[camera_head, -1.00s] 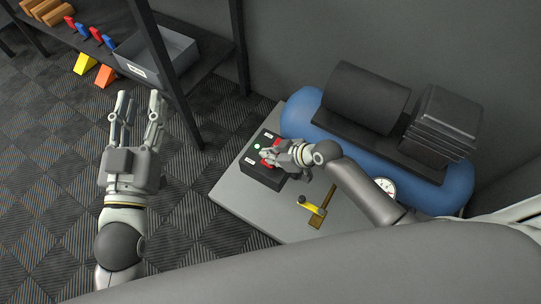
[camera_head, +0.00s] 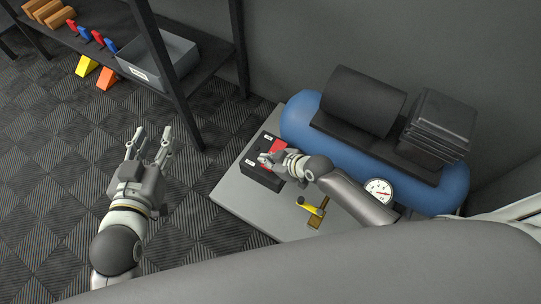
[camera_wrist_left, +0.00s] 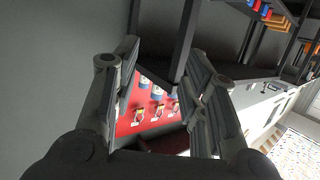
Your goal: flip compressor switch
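The compressor has a blue tank (camera_head: 440,192) with a black motor (camera_head: 362,100) on top. In front of it, a black switch box (camera_head: 258,177) with white labels and a red switch (camera_head: 278,145) sits on a grey platform. My right gripper (camera_head: 266,158) is over the box at the red switch and hides part of it. Contact cannot be made out, and its fingers are too small to read. My left gripper (camera_head: 152,136) is open and empty above the floor, left of the platform; its spread fingers also show in the left wrist view (camera_wrist_left: 165,75).
A pressure gauge (camera_head: 378,190) and a yellow-handled valve (camera_head: 314,208) are near my right forearm. A dark shelf (camera_head: 205,62) with a grey bin (camera_head: 172,62) stands at upper left. Yellow (camera_head: 86,66) and orange (camera_head: 106,78) wedges lie below it.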

